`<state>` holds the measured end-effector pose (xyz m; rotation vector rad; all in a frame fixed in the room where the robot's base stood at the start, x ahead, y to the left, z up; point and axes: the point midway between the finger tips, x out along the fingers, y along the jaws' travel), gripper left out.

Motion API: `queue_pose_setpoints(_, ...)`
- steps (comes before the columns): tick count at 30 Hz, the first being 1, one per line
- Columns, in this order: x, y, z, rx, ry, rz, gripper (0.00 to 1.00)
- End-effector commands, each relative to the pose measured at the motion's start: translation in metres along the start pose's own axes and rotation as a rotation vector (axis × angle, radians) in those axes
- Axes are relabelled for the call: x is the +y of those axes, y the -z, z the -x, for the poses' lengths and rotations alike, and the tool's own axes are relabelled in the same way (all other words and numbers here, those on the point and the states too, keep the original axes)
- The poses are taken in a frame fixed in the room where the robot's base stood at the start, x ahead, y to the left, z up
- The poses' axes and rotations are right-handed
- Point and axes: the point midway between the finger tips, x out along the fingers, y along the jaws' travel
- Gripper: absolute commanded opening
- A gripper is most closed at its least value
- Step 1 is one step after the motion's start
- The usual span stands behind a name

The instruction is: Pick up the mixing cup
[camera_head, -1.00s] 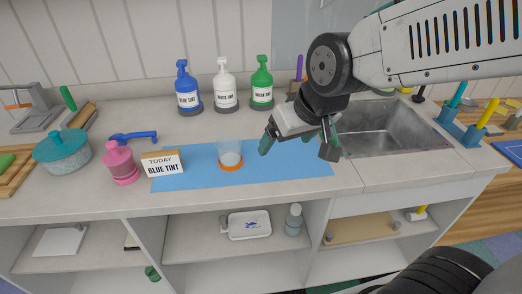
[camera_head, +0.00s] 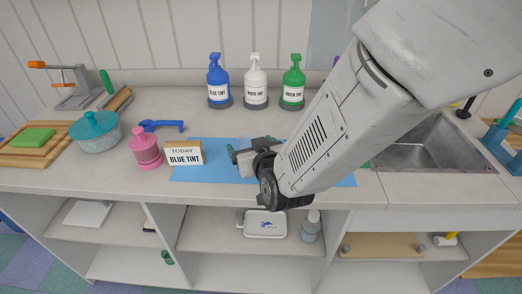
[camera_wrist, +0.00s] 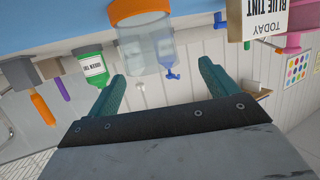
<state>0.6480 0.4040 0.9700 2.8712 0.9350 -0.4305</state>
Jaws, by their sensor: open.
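The mixing cup (camera_wrist: 146,45) is a clear cup with an orange band at its base. It shows upside down at the top of the wrist view, just ahead of my fingertips and a little left of the middle between them. My gripper (camera_wrist: 161,76) is open, with its two green fingers apart and nothing held. In the head view my gripper (camera_head: 248,152) is low over the blue mat (camera_head: 205,173) and hides most of the cup. I cannot tell whether the fingers touch the cup.
The sign reading "TODAY BLUE TINT" (camera_head: 184,154) stands left of my gripper. Blue (camera_head: 217,82), white (camera_head: 255,82) and green (camera_head: 292,82) tint bottles stand behind. A pink bottle (camera_head: 146,149) is farther left; the sink (camera_head: 425,145) is at the right.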

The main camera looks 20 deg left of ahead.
Motion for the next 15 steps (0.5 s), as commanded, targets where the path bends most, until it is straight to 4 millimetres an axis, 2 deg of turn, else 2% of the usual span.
queue_pose_setpoints(9, 0.008, -0.005, -0.044, -0.002, -0.006, -0.002, 0.86)
queue_pose_setpoints(15, 0.005, -0.004, -0.059, -0.002, -0.002, 0.0, 0.86)
